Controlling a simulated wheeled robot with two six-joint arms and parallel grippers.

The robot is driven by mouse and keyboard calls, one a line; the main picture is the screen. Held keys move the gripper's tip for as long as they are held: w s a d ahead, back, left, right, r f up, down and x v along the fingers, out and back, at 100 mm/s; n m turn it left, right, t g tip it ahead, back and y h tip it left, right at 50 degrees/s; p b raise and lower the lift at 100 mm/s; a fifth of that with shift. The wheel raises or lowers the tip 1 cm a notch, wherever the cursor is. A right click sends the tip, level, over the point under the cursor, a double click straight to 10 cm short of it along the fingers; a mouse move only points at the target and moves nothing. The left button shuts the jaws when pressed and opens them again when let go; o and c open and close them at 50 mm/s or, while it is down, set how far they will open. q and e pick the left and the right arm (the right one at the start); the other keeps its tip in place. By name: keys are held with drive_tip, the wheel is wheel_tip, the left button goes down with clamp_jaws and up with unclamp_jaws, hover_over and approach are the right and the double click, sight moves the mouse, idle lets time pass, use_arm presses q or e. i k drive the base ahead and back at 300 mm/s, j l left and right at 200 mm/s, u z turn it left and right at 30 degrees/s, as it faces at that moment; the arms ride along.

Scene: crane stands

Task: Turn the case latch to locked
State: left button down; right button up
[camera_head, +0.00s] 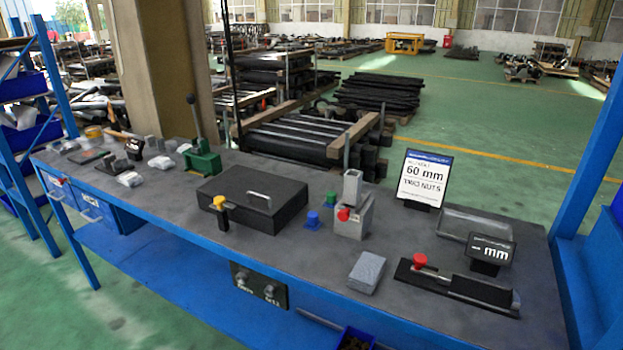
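A flat black case (254,202) with a metal handle (259,199) on its lid sits on the grey bench top, left of the middle. Its lid looks closed. The latch (221,211) is on the case's front left side, with a yellow knob on top and a dark lever or plate hanging below. I cannot tell from this view whether it is locked. Neither of my grippers shows in the head view.
The bench (330,255) has a blue front edge. A green lever press (202,155) stands behind left of the case. Blue and green knobs (313,220), a grey block with a red knob (351,215), a sign (424,179) and a gauge (490,251) are to the right.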

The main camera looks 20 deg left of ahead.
sight(219, 201)
drive_tip(key=u, duration=1.25)
